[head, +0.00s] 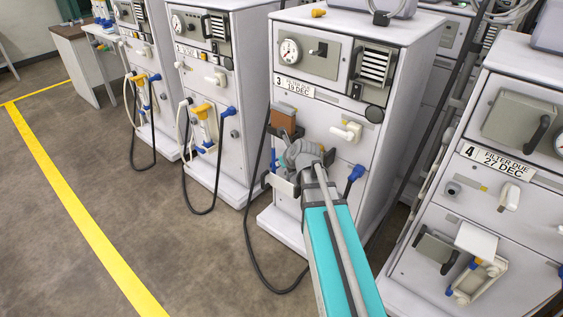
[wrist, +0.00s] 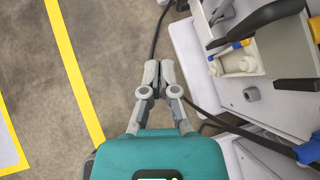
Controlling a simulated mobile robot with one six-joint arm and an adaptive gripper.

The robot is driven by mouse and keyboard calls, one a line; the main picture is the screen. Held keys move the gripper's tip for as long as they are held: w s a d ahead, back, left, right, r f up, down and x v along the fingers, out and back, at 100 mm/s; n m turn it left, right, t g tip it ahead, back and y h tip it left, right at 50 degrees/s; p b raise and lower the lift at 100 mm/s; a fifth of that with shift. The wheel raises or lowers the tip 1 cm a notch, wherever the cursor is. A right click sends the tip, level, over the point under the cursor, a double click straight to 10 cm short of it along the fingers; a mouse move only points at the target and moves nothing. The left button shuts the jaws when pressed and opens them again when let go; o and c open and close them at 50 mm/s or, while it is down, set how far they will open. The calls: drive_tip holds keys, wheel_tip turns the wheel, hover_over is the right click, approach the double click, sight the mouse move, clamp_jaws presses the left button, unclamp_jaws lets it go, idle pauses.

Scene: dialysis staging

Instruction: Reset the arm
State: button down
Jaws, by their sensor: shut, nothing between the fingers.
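My gripper (wrist: 158,72) shows in the wrist view with its two grey fingers together and nothing between them. It hangs above the grey floor, beside the base of a white machine at the right. In the head view my teal arm reaches from the bottom edge up to the front of machine 3 (head: 347,75), labelled "FILTER DUE 19 DEC". The arm's end covers part of that machine's lower front. The fingertips are hard to make out there.
Machine 4 (head: 500,195) stands close at the right, and two similar machines stand at the left. A black hose (head: 250,235) loops down near machine 3. A brown block (head: 283,118) sits at its front. The floor at the left is clear, with a yellow line (head: 75,205).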

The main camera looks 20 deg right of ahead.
drive_tip(key=shift+a, duration=0.1)
idle(0.4)
drive_tip(key=s+a+f+n+g+h, duration=0.1)
drive_tip(key=s+a+f+n+g, duration=0.15)
drive_tip(key=s+n, duration=0.6)
drive_tip(key=s+a+f+n+g, duration=0.1)
drive_tip(key=s+a+n+g, duration=0.25)
drive_tip(key=n, duration=1.05)
drive_tip(key=s+a+f+n+g+h, duration=0.1)
drive_tip(key=s+a+f+n+g, duration=0.2)
drive_tip(key=s+n, duration=0.6)
wheel_tip(320, 180, up, 19)
drive_tip(key=w+n+p, duration=0.1)
drive_tip(key=w+p, duration=0.1)
drive_tip(key=p, duration=1.5)
drive_tip(key=shift+a+f+n, duration=0.2)
drive_tip(key=shift+a+n, duration=0.05)
drive_tip(key=shift+n, duration=0.1)
drive_tip(key=shift+s, duration=0.15)
